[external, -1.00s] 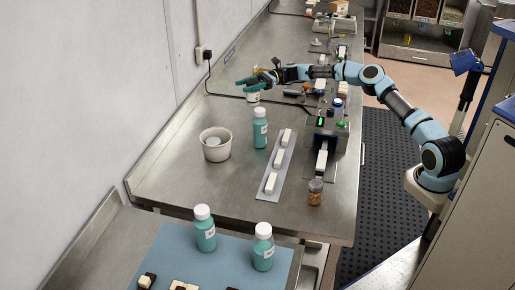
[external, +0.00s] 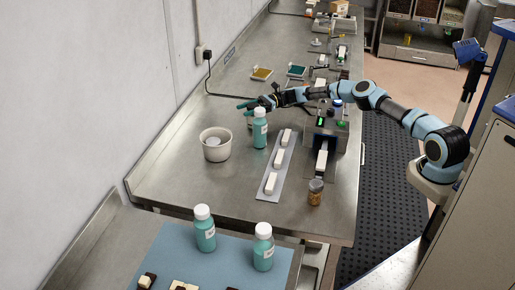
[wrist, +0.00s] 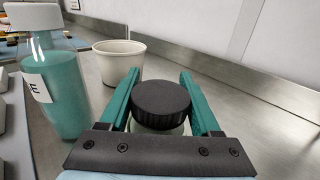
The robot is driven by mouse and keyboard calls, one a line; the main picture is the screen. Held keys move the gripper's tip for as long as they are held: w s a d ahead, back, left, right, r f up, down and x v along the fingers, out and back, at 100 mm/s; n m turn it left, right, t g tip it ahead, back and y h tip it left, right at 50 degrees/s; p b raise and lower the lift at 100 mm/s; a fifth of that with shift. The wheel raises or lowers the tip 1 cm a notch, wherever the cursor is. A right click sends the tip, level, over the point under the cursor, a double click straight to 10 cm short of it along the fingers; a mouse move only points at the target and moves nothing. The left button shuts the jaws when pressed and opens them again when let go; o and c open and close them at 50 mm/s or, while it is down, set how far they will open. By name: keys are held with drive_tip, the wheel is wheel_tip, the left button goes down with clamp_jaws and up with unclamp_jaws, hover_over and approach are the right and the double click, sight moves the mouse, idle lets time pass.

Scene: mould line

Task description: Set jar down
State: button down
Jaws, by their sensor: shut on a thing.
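The jar has a black ribbed lid (wrist: 162,98) and a pale body, mostly hidden below the lid in the wrist view. My gripper (wrist: 160,76) is shut on it, with one teal finger on each side. In the external view my gripper (external: 247,105) is over the bench just behind a teal bottle with a white cap (external: 260,131). There the jar is mostly hidden by the gripper and bottle. I cannot tell whether its base touches the bench.
The teal bottle (wrist: 55,95) stands close on the left in the wrist view. A white tub (external: 215,145) stands nearby, left of the bottle. A strip with white blocks (external: 278,160) lies to the right. Yellow (external: 261,73) and green (external: 296,71) trays lie farther back.

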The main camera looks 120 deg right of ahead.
sight(254, 107)
drive_tip(key=shift+f+b, duration=0.15)
drive_tip(key=shift+b, duration=0.15)
drive_tip(key=shift+c, duration=0.5)
unclamp_jaws()
drive_tip(key=shift+s+r+p, duration=0.1)
drive_tip(key=shift+r+p, duration=0.15)
drive_tip(key=shift+p, duration=0.05)
drive_tip(key=s, duration=0.1)
drive_tip(key=s+b, duration=0.1)
drive_tip(key=s, duration=0.1)
drive_tip(key=shift+s+f+b, duration=0.1)
drive_tip(key=shift+f+b, duration=0.15)
drive_tip(key=shift+b, duration=0.05)
drive_tip(key=r+b, duration=0.2)
drive_tip(key=r, duration=0.5)
drive_tip(key=shift+w+r, duration=0.2)
